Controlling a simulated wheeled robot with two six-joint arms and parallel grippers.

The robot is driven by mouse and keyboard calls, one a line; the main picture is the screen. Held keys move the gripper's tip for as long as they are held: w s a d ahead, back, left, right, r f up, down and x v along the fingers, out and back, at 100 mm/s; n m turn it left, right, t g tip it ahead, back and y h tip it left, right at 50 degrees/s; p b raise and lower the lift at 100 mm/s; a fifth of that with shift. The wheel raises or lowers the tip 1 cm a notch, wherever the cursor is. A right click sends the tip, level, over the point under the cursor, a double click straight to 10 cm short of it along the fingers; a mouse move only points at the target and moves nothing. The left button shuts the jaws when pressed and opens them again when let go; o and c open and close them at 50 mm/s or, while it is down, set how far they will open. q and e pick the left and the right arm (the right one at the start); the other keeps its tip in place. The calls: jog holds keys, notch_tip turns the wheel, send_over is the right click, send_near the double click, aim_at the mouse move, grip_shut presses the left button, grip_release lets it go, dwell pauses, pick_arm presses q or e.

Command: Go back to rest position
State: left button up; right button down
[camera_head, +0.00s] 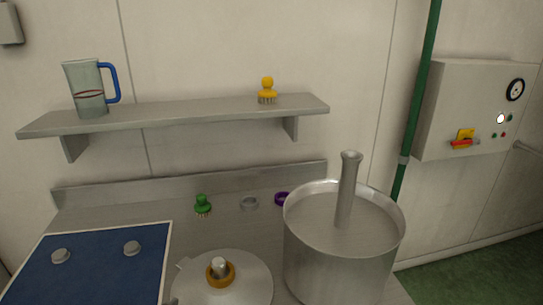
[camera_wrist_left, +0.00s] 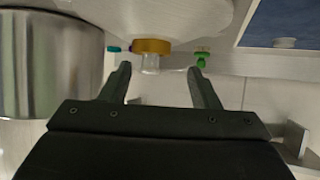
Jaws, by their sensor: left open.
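My left gripper (camera_wrist_left: 158,70) shows in the left wrist view with its two dark fingers apart and nothing held between them. Beyond the fingertips, the lid's knob (camera_wrist_left: 150,64) with its yellow ring (camera_wrist_left: 152,46) appears between them, with a gap to each finger. In the head view the round steel lid (camera_head: 248,289) lies on the counter with the ring (camera_head: 220,275) around its knob. Neither gripper shows in the head view, and my right gripper is in neither view.
A large steel pot (camera_head: 340,268) with an upright tube (camera_head: 347,190) stands right of the lid. A blue mat (camera_head: 95,265) with two grey knobs lies left. A green brush (camera_head: 203,204) stands behind. A shelf (camera_head: 190,112) above holds a jug (camera_head: 88,85) and yellow brush (camera_head: 267,88).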

pick_arm(q)
jog(key=s+a+f+n+g+y, duration=0.1)
jog(key=s+a+f+g, duration=0.25)
jog(key=s, duration=0.45)
jog(key=s+a+f+n+g+y, duration=0.1)
jog(key=s+a+f+g+y, duration=0.2)
jog(key=s, duration=0.4)
jog(key=s+a+f+g, duration=0.25)
jog(key=s+f, duration=0.25)
jog(key=s, duration=0.3)
notch_tip(320, 180, down, 24)
jog(key=a, duration=0.2)
jog(key=s+d+f+g+h, duration=0.1)
jog(key=s+f, duration=1.3)
jog(key=f, duration=0.1)
jog(key=shift+f+g, duration=0.35)
jog(key=shift+g, duration=0.05)
